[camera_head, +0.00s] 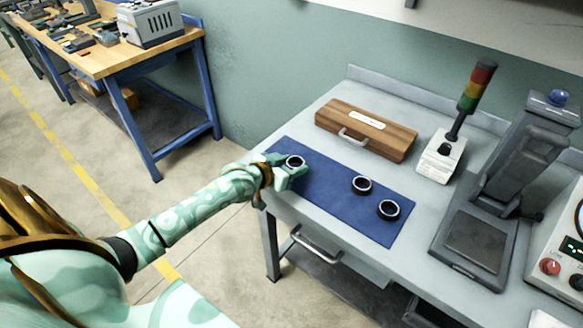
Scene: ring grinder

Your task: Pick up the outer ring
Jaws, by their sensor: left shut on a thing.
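Several dark rings with light rims are in the head view. One ring (295,162) is at my left gripper (291,168), over the left end of the blue mat (330,203). The left gripper is shut on this ring. I cannot tell whether the ring still touches the mat. Two other rings lie on the mat's right half: a middle ring (362,185) and a right ring (388,210). My right gripper is not in view.
A wooden case (366,130) lies behind the mat. A signal light (476,86) on a white base stands right of it. A grey press-like machine (500,190) and a control box (569,250) fill the right side. The mat between the rings is clear.

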